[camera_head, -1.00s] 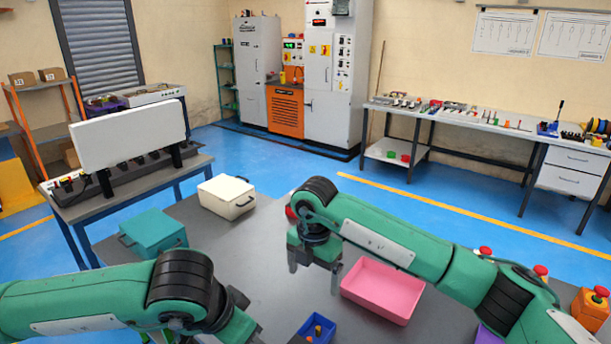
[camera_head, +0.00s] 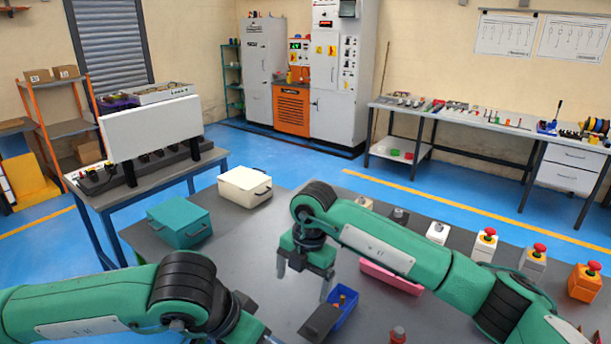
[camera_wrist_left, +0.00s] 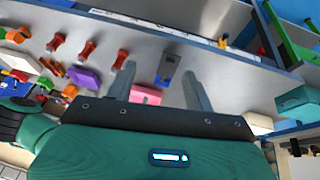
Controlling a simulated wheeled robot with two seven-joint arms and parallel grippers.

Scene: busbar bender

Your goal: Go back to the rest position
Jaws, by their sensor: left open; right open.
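My right gripper (camera_head: 303,277) is open and empty above the grey table. Its arm reaches in from the right, and its fingers point down. My left gripper (camera_head: 258,318) is low in the head view, mostly hidden behind its own wrist. In the left wrist view its two fingers (camera_wrist_left: 158,88) are spread with nothing held between them. Both arms are bent and held over the near part of the table (camera_head: 240,240).
A teal box (camera_head: 180,226) and a cream box (camera_head: 245,186) stand at the table's left. A blue bin (camera_head: 342,308) is near my right gripper. A pink tray (camera_head: 390,278) is partly hidden behind my right arm. Several button boxes (camera_head: 534,260) line the right edge.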

